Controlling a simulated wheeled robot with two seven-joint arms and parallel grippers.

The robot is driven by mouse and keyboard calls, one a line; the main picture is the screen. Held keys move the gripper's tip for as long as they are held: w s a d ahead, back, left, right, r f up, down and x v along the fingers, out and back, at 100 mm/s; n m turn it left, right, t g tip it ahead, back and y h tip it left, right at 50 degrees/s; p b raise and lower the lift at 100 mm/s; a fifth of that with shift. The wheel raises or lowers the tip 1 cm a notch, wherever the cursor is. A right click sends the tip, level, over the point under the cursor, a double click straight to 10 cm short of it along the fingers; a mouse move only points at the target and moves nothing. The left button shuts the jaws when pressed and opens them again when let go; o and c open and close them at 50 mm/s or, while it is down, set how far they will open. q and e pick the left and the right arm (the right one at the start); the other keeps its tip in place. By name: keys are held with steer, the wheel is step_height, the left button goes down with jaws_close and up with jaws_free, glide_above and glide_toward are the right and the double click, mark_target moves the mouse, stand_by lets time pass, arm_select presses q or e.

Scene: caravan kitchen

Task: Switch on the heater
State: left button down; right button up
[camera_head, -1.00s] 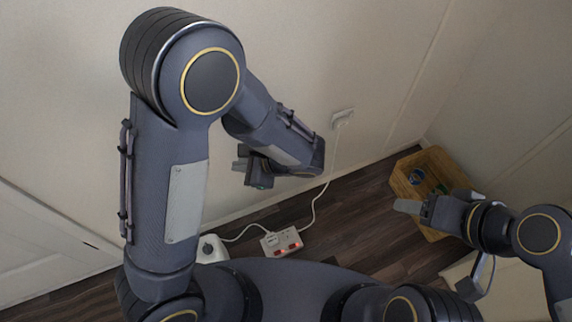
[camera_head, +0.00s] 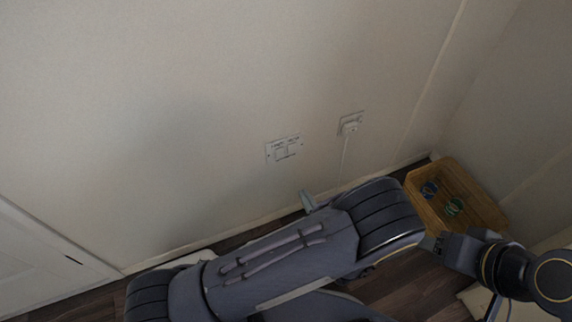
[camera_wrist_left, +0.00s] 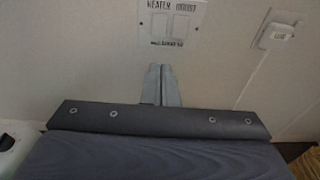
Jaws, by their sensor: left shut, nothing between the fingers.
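A white wall switch plate (camera_head: 284,149) is on the wall in the head view, with two rockers side by side. In the left wrist view the plate (camera_wrist_left: 172,22) shows "HEATER" above its left rocker (camera_wrist_left: 159,25); the label over the right rocker (camera_wrist_left: 181,27) is too blurred to read. My left gripper (camera_wrist_left: 160,72) is shut and empty, its fingertips just below the plate in that view. Only the finger ends of the left gripper (camera_head: 307,201) show past my arm in the head view. My right gripper (camera_head: 440,246) is low right, its fingers hidden behind my left arm.
A wall socket with a white plug (camera_head: 350,126) and cable is right of the switch plate. A wooden crate (camera_head: 483,195) with a few items stands on the floor in the right corner. My left arm covers much of the floor.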

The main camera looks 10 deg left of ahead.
mark_target(281, 157)
arm_select(q)
steer(key=shift+w+a, duration=0.1)
steer(key=b+x, duration=0.4)
steer(key=x, duration=0.8)
steer(key=shift+w+a+f, duration=0.15)
steer(key=shift+w+a, duration=0.4)
steer(key=shift+w, duration=0.2)
